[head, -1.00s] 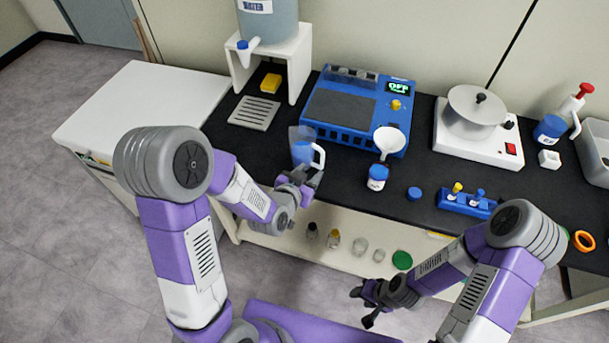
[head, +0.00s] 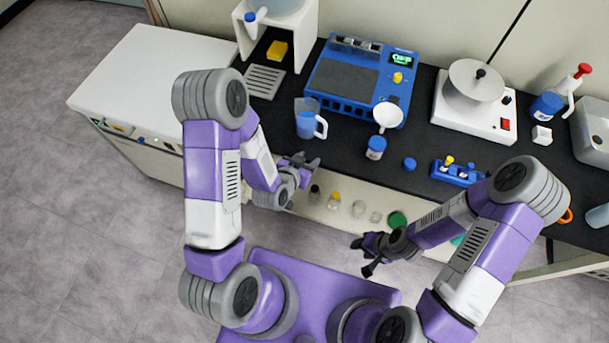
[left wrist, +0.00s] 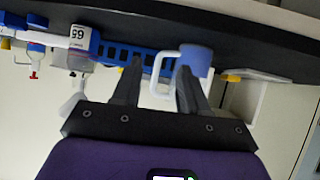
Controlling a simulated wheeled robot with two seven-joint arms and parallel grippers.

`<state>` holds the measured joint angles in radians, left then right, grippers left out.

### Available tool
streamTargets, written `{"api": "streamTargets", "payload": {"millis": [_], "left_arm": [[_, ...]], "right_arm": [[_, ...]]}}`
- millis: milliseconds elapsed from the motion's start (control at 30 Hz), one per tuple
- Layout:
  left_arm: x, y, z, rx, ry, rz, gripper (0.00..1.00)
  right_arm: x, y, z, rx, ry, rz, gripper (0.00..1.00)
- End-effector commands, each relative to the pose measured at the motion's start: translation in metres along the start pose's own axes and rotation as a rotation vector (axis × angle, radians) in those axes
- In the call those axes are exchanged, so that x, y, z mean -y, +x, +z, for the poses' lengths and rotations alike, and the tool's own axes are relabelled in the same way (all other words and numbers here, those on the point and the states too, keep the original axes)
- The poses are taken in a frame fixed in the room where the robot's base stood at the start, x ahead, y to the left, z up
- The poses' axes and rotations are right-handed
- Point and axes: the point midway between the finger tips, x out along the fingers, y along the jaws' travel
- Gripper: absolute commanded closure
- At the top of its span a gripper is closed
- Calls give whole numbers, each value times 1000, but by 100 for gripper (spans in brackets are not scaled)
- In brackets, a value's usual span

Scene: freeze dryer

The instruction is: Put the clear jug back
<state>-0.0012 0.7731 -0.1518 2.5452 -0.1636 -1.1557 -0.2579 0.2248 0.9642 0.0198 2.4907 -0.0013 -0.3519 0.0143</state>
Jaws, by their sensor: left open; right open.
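The clear jug (head: 306,121), with blue contents and a white handle, stands upright on the black bench top, in front of the blue machine's left end. In the left wrist view the jug (left wrist: 196,62) shows beyond the fingers, handle toward the left. My left gripper (head: 303,162) is open and empty, in front of the jug near the bench's front edge and apart from it. Its fingers also show in the left wrist view (left wrist: 158,85). My right gripper (head: 362,256) is open and empty, low in front of the bench.
The blue machine (head: 347,82) stands behind the jug. A grey slotted plate (head: 265,82) lies to its left, by a white stand (head: 305,38). A white funnel (head: 388,115) and a blue-labelled bottle (head: 376,148) are to its right. Small bottles sit on the lower shelf.

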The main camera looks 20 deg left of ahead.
Motion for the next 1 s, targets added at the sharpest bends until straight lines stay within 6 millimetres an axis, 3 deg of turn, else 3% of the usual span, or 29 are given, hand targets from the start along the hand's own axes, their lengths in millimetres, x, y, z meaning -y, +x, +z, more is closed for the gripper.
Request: {"api": "streamTargets", "payload": {"millis": [100,200,300,400,567,1000], "left_arm": [[-8,0,70,270,-145,22,57],[-23,-14,124,507,-284,38,57],[-40,-33,164,709,-405,51,57],[-54,-50,188,850,-490,59,57],[-63,-62,200,941,-543,65,57],[-63,-63,200,942,-541,65,57]], "right_arm": [[0,1,0,0,0,0,54],[0,1,0,0,0,0,54],[0,1,0,0,0,0,54],[0,0,0,0,0,0,54],[0,0,0,0,0,0,54],[0,0,0,0,0,0,54]]}}
